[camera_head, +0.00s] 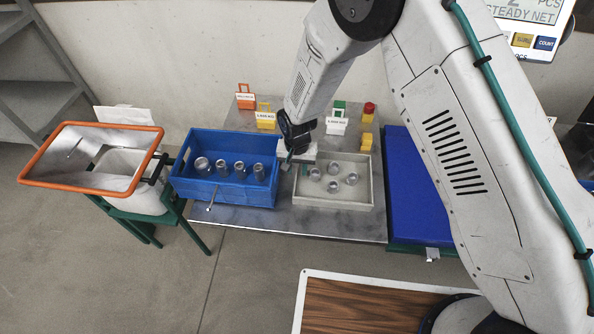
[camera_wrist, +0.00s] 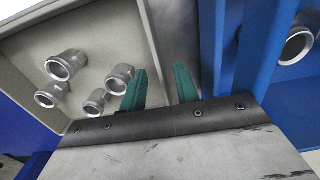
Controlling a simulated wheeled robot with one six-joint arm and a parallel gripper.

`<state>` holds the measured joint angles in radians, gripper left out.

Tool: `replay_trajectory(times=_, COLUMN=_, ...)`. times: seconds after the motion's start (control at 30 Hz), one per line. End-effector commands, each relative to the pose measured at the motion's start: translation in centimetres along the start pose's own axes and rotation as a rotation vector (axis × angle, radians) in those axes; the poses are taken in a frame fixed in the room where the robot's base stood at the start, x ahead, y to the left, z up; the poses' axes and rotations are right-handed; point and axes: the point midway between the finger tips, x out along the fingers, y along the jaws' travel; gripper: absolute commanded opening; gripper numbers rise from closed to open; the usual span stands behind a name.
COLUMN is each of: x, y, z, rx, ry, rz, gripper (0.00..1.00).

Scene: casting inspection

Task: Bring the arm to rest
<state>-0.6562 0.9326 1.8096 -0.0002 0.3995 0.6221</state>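My gripper (camera_head: 297,166) is at the end of my bent arm, above the gap between the blue crate (camera_head: 226,193) and the grey tray (camera_head: 333,196). The wrist view shows its two green fingers (camera_wrist: 161,76) apart, with nothing between them. The grey tray (camera_wrist: 108,25) is on the left in that view, with several metal castings (camera_wrist: 67,64) in it. The blue crate (camera_wrist: 232,60) is on the right, with a casting (camera_wrist: 297,45) showing inside. In the head view, several castings (camera_head: 238,171) stand in a row in the blue crate.
A blue surface (camera_head: 414,190) lies right of the table (camera_head: 262,219). An orange-rimmed hopper (camera_head: 91,187) stands at the left. Small labelled tags (camera_head: 265,115) and a red button (camera_head: 369,107) stand behind the containers. A scale display (camera_head: 532,12) is at the upper right.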

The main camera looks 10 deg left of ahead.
Motion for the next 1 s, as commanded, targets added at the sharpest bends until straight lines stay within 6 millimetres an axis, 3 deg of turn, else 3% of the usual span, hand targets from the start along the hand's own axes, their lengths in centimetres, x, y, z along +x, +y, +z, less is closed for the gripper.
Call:
replay_trajectory(times=0.1, x=-2.4, y=-0.1, z=-0.1, rx=0.000, ry=0.003, rz=-0.002, gripper=0.31)
replay_trajectory(times=0.3, x=-5.2, y=0.0, z=-0.1, rx=0.000, ry=0.002, rz=-0.001, gripper=0.31)
replay_trajectory(times=0.67, x=-5.9, y=0.0, z=0.0, rx=-0.013, ry=-0.002, rz=0.001, gripper=0.31)
replay_trajectory(times=0.77, x=-5.8, y=0.9, z=1.2, rx=-0.070, ry=-0.049, rz=0.033, gripper=0.31)
replay_trajectory(times=0.87, x=-5.8, y=2.8, z=3.8, rx=-0.135, ry=-0.130, rz=0.081, gripper=0.31)
replay_trajectory(times=1.0, x=-10.4, y=5.9, z=6.0, rx=-0.207, ry=-0.204, rz=0.110, gripper=0.31)
